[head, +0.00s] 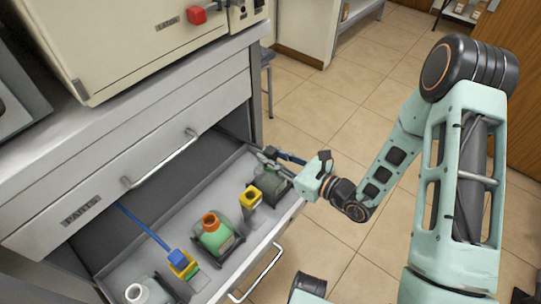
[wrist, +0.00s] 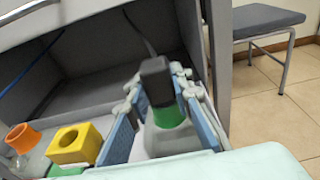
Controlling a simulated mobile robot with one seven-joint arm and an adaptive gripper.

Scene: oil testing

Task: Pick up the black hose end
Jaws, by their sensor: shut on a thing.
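The black hose end (wrist: 157,75) is a dark block with a thin grey hose running up and back from it in the wrist view. My gripper (wrist: 158,84) is shut on it, with the blue-padded fingers on either side. Just below it is the green neck (wrist: 168,116) of a clear bottle (wrist: 170,140); I cannot tell whether the hose end is seated on the neck. In the head view my gripper (head: 270,157) reaches into the far right end of the open drawer, and the hose end is not clearly visible there.
The open drawer (head: 262,236) holds a yellow-capped bottle (head: 250,196), a green bottle with an orange neck (head: 213,234), a blue-and-yellow fitting (head: 180,262) on a blue hose and a white-necked bottle (head: 138,292). A stool (wrist: 262,20) stands beyond the cabinet.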

